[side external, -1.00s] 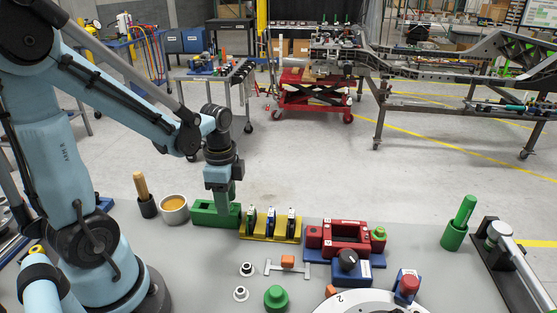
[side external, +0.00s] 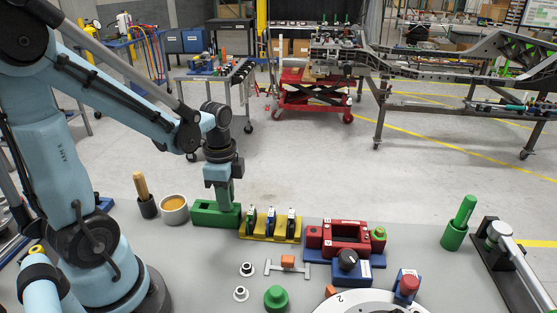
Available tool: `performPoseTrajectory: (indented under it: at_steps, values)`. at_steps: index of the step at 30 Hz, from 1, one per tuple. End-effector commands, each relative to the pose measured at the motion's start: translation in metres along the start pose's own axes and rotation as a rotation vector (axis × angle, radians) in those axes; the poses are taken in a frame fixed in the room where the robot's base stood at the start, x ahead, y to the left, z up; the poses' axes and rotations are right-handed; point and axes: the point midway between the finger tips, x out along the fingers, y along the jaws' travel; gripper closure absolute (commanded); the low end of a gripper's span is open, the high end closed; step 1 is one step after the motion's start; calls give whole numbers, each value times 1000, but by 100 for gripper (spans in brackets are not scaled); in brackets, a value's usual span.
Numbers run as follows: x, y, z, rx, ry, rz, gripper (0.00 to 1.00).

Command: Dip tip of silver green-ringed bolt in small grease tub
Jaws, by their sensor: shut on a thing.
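The small grease tub (side external: 174,204) is a light round cup with orange-yellow grease. It stands upright on the grey table, left of the green block (side external: 206,217). My gripper (side external: 224,204) points straight down at the right part of the green block, its fingertips at or just above the block's top. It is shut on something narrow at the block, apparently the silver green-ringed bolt. The bolt itself is hidden by the fingers and the block, so I cannot make out its ring or tip. The gripper is apart from the tub.
A brush-like wooden handle stands in a dark cup (side external: 147,207) left of the tub. A yellow rack (side external: 268,237) with several dark pieces adjoins the green block's right side. A red fixture (side external: 346,238) and blue blocks stand farther right. Small parts lie in front.

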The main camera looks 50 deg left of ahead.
Motion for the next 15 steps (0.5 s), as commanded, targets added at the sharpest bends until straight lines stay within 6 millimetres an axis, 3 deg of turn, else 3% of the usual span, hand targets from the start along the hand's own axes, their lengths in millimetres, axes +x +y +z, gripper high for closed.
performPoseTrajectory:
  at_steps: [15]
  values:
    - [-37,0,0,0,0,0,100]
